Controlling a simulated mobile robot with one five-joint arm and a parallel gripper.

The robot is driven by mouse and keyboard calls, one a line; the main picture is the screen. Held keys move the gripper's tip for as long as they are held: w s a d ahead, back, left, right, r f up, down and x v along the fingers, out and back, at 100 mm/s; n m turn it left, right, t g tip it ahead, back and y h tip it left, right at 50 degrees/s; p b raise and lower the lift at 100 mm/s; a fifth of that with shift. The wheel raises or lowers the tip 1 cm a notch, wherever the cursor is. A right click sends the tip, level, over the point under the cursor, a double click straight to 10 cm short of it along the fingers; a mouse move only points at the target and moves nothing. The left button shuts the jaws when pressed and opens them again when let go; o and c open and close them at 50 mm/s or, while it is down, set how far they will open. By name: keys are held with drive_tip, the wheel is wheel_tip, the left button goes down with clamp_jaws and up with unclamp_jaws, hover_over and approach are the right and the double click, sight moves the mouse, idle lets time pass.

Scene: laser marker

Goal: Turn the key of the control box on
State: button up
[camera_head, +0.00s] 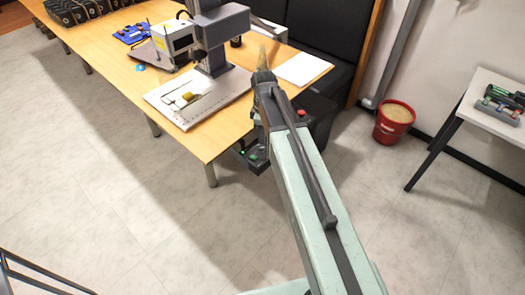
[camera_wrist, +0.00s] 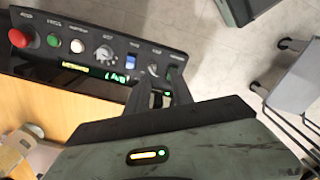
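The dark control box (camera_wrist: 70,40) fills the upper left of the wrist view. Its panel carries a red button (camera_wrist: 19,38), a green button (camera_wrist: 53,40), a white button (camera_wrist: 78,46), a dial (camera_wrist: 105,53), a blue switch (camera_wrist: 131,60), and a small round fitting (camera_wrist: 152,70) that may be the key switch. Its shape is too small to tell. My gripper (camera_wrist: 158,84) has its dark fingers apart, with a gap between them, close by that right part of the panel. Contact cannot be told. In the head view the box (camera_head: 252,158) is partly hidden behind my arm at the table edge.
The wooden table (camera_head: 100,75) bears a marking machine with a white base plate (camera_head: 190,115) and a white sheet (camera_head: 303,69). A red bucket (camera_head: 393,122) stands on the floor. A white side table (camera_head: 490,118) is at right. The floor in front is open.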

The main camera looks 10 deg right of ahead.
sight(262, 150)
drive_tip(key=shift+w+f+n, duration=0.3)
drive_tip(key=shift+w+n, duration=0.15)
drive_tip(key=shift+w, duration=0.1)
drive_tip(key=shift+w+f+n, duration=0.3)
drive_tip(key=shift+w+n, duration=0.15)
drive_tip(key=shift+w, duration=0.1)
drive_tip(key=shift+w+n, duration=0.25)
drive_tip(key=shift+n, duration=0.35)
wheel_tip(262, 150, down, 8)
drive_tip(key=b, duration=0.8)
drive_tip(key=shift+r, duration=0.15)
